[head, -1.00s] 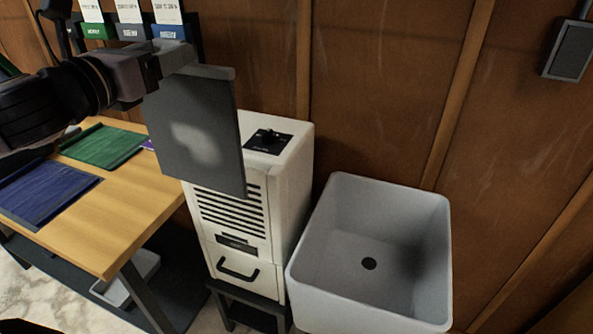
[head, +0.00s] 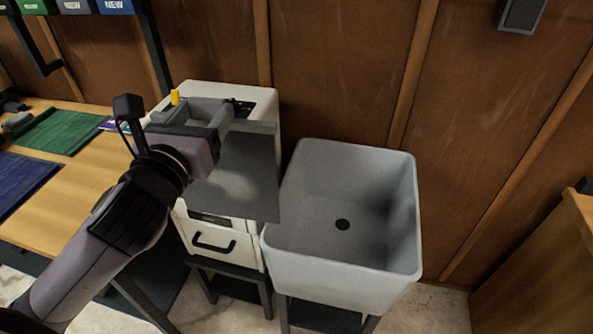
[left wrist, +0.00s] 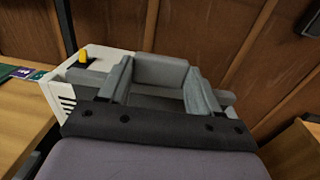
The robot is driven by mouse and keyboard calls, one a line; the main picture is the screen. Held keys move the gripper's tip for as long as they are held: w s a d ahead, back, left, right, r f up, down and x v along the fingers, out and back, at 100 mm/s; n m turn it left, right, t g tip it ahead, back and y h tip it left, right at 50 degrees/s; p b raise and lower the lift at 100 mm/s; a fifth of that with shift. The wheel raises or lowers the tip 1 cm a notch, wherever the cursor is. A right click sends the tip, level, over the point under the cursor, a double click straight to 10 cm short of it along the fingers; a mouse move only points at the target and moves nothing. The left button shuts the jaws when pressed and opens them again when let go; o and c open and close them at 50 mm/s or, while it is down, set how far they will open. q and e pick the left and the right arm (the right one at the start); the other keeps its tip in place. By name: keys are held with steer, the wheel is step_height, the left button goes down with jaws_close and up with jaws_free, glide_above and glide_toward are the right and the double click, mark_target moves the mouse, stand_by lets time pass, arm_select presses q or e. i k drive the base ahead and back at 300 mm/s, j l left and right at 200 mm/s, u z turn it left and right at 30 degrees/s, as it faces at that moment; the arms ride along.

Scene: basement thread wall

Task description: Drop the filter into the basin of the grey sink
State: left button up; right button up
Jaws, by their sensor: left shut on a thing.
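The filter (head: 240,178) is a flat dark grey panel with a lighter bar along its top edge. My left gripper (head: 228,118) is shut on that top bar, and the panel hangs down in front of the white cabinet. In the left wrist view the gripper's fingers (left wrist: 158,92) show, but the panel is mostly hidden. The grey sink (head: 345,272) stands to the right of the filter. In the head view the panel's right edge appears close to the sink's left rim. My right gripper is not in view.
The white cabinet (head: 222,244) stands on a dark stand, left of the sink, with a yellow piece (head: 175,97) on top. A wooden table (head: 72,178) with green and blue mats is at left. A brown wooden piece (head: 540,255) stands at right. Wood panelling is behind.

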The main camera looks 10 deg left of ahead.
mark_target(334, 243)
steer(key=i+l, duration=0.1)
steer(key=l, duration=0.3)
steer(key=i+l, duration=0.15)
steer(key=l, duration=0.2)
steer(key=i+l+u, duration=0.1)
steer(key=l, duration=0.3)
steer(key=i+l, duration=0.1)
steer(key=l, duration=0.3)
